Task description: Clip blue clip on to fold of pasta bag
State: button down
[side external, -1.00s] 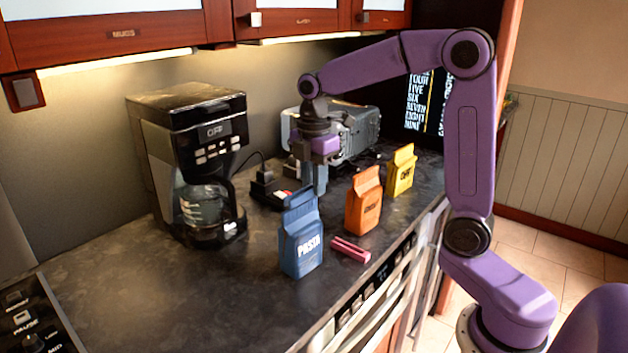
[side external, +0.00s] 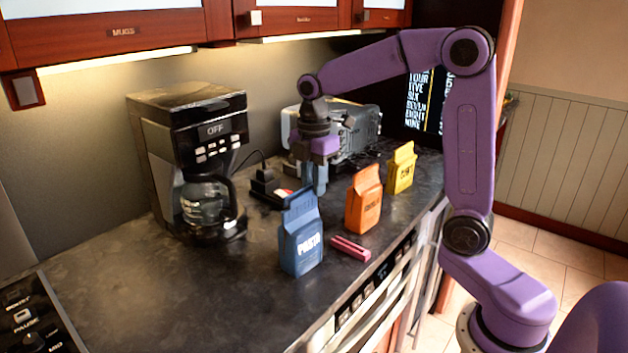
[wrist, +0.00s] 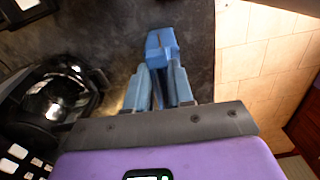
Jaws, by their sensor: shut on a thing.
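The blue pasta bag (side external: 301,245) stands upright on the counter, its narrow folded top uppermost. In the wrist view, the blue shape ahead of my fingers looks like this bag (wrist: 162,45). My gripper (side external: 315,188) points down just behind the bag in the side view, with its tips near the height of the bag's top. Its light blue fingers (wrist: 163,88) show in the wrist view, shut on a narrow blue thing that looks like the blue clip. The clip is mostly hidden between the fingers. I cannot tell if it touches the bag.
A pink clip (side external: 350,248) lies by the counter's front edge. An orange bag (side external: 364,200) and a yellow bag (side external: 401,168) stand to the right. A coffee maker (side external: 190,150) stands at the left and a toaster (side external: 352,133) behind.

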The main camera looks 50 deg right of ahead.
jog(key=shift+f, duration=1.4)
dwell(1.5)
jog(key=shift+c, duration=2.2)
grip_release()
jog(key=shift+r, duration=0.1)
jog(key=shift+r, duration=3.9)
jog(key=shift+s, duration=0.1)
